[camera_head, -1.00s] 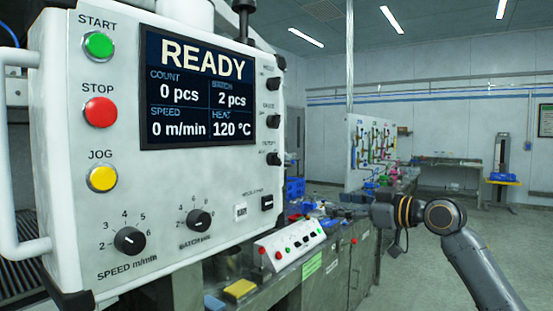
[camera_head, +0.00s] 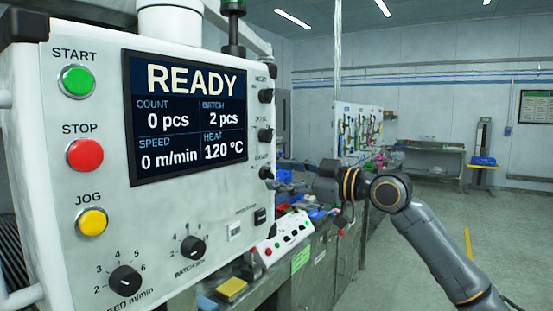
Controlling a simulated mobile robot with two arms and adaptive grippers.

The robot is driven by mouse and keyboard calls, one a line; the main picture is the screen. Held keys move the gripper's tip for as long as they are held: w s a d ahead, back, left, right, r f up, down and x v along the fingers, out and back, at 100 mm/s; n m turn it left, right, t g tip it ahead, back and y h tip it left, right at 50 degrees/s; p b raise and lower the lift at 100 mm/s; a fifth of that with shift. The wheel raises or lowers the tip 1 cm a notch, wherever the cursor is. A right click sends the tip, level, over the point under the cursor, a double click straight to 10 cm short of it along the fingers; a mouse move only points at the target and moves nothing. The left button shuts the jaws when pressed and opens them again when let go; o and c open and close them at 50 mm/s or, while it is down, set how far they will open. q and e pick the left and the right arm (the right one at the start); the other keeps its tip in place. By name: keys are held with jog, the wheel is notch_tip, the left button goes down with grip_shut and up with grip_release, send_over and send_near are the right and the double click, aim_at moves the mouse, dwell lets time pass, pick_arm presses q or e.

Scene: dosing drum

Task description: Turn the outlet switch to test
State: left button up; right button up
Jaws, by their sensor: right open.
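A white control panel (camera_head: 110,215) fills the left side. Three black rotary switches sit in a column along its right edge: an upper one (camera_head: 266,96), a middle one (camera_head: 265,134) and a lower one (camera_head: 266,173). Their small labels are too blurred to read surely, so I cannot tell which is the outlet switch or where each points. My right gripper (camera_head: 284,178) reaches in from the right, open, its dark fingers pointing left beside the lower switch. Contact cannot be made out. My left gripper is not in view.
The display (camera_head: 188,117) reads READY. Green START (camera_head: 77,81), red STOP (camera_head: 85,154) and yellow JOG (camera_head: 92,221) buttons are at left. Two dials (camera_head: 125,280) (camera_head: 193,247) sit below. A small button box (camera_head: 283,239) stands on the bench under my right arm. Open floor lies at right.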

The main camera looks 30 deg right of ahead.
jog(key=shift+p+x, duration=0.35)
jog(key=shift+x, duration=0.75)
grip_shut()
jog(key=shift+m, duration=0.4)
jog(key=m+p, duration=0.1)
jog(key=m, duration=0.4)
jog(key=shift+d+r+p, duration=0.1)
jog(key=shift+p, duration=0.25)
jog(key=m+p, duration=0.1)
jog(key=m, duration=0.5)
jog(key=shift+p, duration=0.35)
